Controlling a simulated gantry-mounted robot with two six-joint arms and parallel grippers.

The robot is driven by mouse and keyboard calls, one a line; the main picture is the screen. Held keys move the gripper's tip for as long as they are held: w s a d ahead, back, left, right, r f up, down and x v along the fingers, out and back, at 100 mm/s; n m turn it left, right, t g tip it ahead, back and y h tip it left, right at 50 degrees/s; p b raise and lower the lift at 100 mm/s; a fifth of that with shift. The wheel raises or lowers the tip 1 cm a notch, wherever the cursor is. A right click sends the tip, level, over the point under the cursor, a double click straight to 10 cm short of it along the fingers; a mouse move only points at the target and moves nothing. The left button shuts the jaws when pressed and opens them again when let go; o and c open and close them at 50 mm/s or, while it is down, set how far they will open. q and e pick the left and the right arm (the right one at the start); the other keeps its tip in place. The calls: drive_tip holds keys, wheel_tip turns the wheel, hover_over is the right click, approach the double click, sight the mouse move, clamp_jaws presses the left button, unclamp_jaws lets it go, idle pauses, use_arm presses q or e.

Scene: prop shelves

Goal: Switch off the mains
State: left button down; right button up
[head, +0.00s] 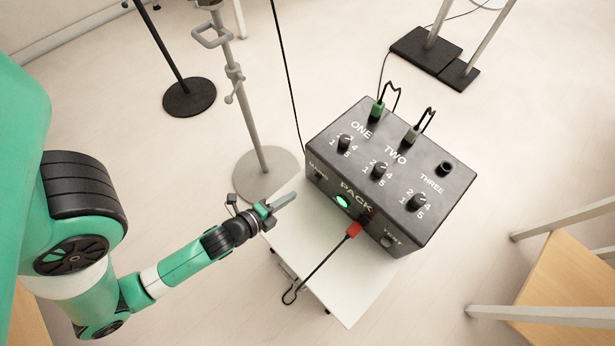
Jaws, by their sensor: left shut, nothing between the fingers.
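A dark grey power pack (393,187) stands on a small white table (316,262). Its front face carries the small mains switch (319,176) at the left end, under the word MAINS. A green light (342,201) glows on the front below the word PACK. My left gripper (284,202) is shut and empty. It is in front of the pack's left end, near the mains switch and apart from it in the picture. The switch is too small to tell its position. My right gripper is not in view.
A red plug (353,230) with a looped lead sticks out of the front. Green (377,112) and grey (411,135) plugs stand on top. A grey stand (266,170) rises behind my gripper. Wooden stools (572,285) are at the right.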

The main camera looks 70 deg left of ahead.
sight(315, 181)
use_arm(q)
drive_tip(key=b+x, duration=0.2)
drive_tip(key=x, duration=0.5)
drive_tip(key=shift+r, duration=0.15)
drive_tip(key=shift+w+a, duration=0.3)
drive_tip(key=shift+w, duration=0.35)
drive_tip(key=shift+w, duration=0.1)
drive_tip(key=shift+f, duration=0.25)
